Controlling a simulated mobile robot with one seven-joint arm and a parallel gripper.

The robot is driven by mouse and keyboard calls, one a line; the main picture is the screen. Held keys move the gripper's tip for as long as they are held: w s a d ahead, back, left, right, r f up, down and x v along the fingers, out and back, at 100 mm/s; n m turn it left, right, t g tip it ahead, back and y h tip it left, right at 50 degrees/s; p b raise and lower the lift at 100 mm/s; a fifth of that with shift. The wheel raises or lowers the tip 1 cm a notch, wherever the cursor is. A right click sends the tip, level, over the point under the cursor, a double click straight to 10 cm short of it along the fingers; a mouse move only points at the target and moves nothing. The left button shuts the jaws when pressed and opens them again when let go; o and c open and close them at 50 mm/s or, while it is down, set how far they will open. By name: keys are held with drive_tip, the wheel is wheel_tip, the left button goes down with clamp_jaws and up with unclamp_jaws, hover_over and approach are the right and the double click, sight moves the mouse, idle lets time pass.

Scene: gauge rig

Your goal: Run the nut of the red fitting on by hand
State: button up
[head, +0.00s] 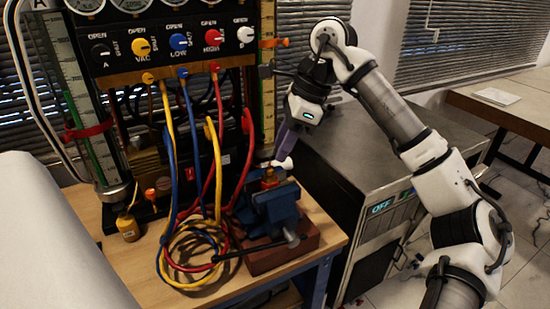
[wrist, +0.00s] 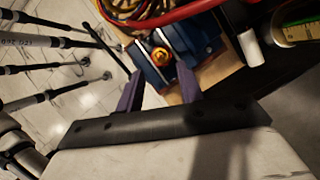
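A blue vise (head: 268,207) stands on a reddish-brown block at the bench's right end; it also shows in the wrist view (wrist: 186,38). A brass-orange fitting (head: 270,181) sits upright in the vise, its round top facing the camera in the wrist view (wrist: 161,57). Which part is the red fitting's nut I cannot tell. A red hose (wrist: 185,12) curves above the vise in the wrist view. My gripper (head: 282,148) is above the vise, fingers pointing down. In the wrist view its purple fingers (wrist: 160,75) are apart and empty, with the fitting beyond, between them.
Coiled yellow, blue and red hoses (head: 196,248) lie left of the vise. A white-ended part (head: 284,163) is close beside the fitting. The gauge panel (head: 180,50) rises behind the bench. A grey cabinet (head: 350,165) stands at right.

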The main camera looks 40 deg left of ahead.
sight(271, 167)
drive_tip(key=x, duration=0.5)
clamp_jaws()
